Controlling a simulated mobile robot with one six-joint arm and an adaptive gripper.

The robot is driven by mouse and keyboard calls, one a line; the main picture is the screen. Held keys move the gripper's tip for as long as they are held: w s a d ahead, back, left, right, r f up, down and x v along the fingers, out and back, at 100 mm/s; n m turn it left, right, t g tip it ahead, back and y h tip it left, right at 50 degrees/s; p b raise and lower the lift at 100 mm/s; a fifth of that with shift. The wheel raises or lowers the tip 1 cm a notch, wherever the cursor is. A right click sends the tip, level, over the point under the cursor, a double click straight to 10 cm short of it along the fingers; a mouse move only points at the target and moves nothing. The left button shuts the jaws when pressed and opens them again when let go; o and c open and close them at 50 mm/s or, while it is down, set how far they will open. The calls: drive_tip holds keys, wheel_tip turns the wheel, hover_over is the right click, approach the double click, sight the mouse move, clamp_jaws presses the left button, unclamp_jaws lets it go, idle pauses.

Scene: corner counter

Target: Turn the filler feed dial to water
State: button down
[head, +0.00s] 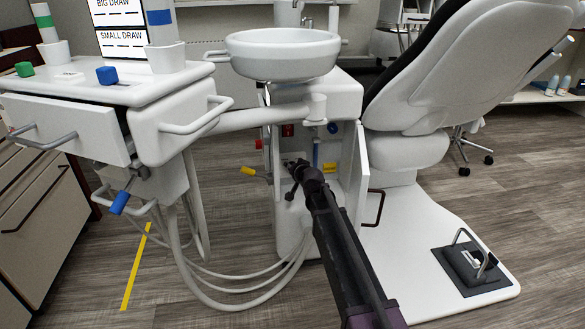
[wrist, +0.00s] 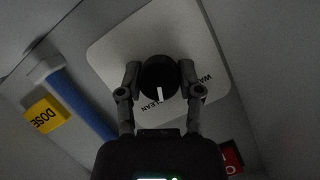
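The feed dial (wrist: 158,76) is a round black knob with a white pointer mark, on a pale plate (wrist: 112,48) in the wrist view. The pointer aims down in the picture, close to a label ending in "LEAN" that is partly hidden. A label starting "WA" (wrist: 203,82) stands to the right, partly covered by a finger. My gripper (wrist: 159,70) has one finger on each side of the knob; whether they press on it I cannot tell. In the head view my gripper (head: 297,168) reaches into the open cabinet under the basin, and the dial is hard to make out.
A blue pipe (wrist: 80,100) and a yellow "DOSE" tag (wrist: 45,115) lie left of the dial; a red label (wrist: 231,157) is at lower right. The open cabinet door (head: 361,175) stands right of my arm. A yellow-handled lever (head: 249,171) and hoses (head: 215,290) are left.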

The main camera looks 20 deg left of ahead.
drive_tip(key=shift+w+n, duration=0.1)
drive_tip(key=shift+n, duration=0.3)
drive_tip(key=shift+n+t+h, duration=0.4)
drive_tip(key=shift+n+h, duration=0.3)
drive_tip(key=shift+n, duration=0.3)
drive_tip(key=shift+a+n+t+h, duration=0.1)
drive_tip(key=shift+n+t+h, duration=0.5)
drive_tip(key=shift+n+h, duration=0.7)
drive_tip(key=shift+n, duration=0.4)
drive_tip(key=shift+c, duration=1.3)
unclamp_jaws()
drive_tip(key=shift+m+y, duration=0.3)
